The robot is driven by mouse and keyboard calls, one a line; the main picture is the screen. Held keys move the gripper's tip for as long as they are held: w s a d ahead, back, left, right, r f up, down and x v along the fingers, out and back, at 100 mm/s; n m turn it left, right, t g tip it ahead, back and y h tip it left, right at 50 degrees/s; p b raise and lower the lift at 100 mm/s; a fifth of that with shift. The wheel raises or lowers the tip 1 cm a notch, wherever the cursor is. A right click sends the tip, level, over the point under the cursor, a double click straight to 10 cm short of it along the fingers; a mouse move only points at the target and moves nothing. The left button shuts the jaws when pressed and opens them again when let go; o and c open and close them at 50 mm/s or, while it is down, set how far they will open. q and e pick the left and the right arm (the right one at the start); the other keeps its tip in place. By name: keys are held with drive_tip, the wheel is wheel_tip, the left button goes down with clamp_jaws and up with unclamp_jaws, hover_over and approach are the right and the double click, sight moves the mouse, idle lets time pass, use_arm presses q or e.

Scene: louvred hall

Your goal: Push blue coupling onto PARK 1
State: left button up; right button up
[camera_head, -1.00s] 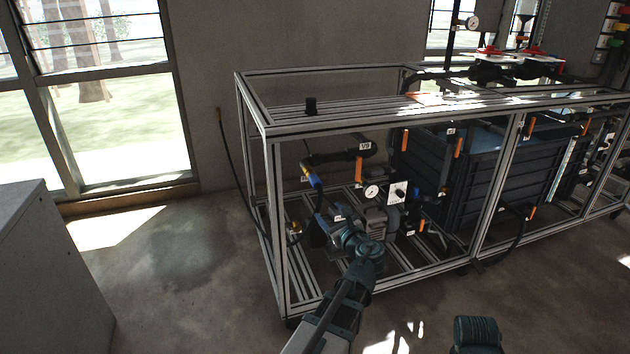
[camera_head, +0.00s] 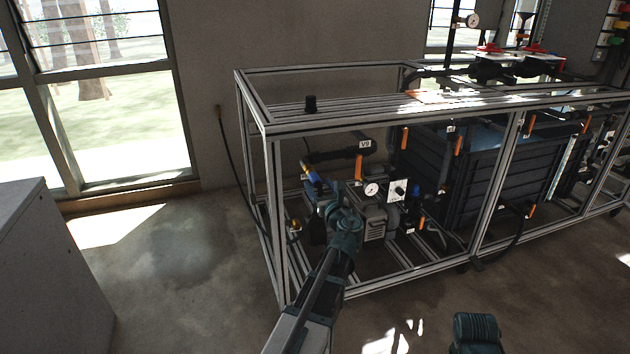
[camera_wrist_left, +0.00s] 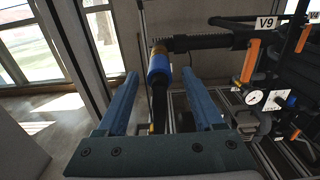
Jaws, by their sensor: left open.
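The blue coupling (camera_head: 308,172) sits inside the left end of the metal frame. In the left wrist view the blue coupling (camera_wrist_left: 158,68) hangs below a brass fitting (camera_wrist_left: 158,48), with a black hose under it. My left gripper (camera_head: 326,198) is inside the frame, just below the coupling in the head view. In the left wrist view my left gripper (camera_wrist_left: 160,80) is open, and the coupling shows between its two fingers; I see no contact. I cannot read a PARK 1 label. A teal part of my right arm shows at the bottom; its jaws are not visible.
Frame posts (camera_head: 277,215) and top rails (camera_head: 340,122) surround the arm. A pump (camera_head: 374,222), a gauge (camera_head: 371,189) and the orange V9 handle (camera_head: 359,166) stand to the right. A black hose with a brass end (camera_head: 296,226) is at lower left. The floor in front is clear.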

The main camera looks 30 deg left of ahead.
sight(318, 184)
use_arm(q)
drive_tip(key=shift+x, duration=1.8)
clamp_jaws()
idle(0.4)
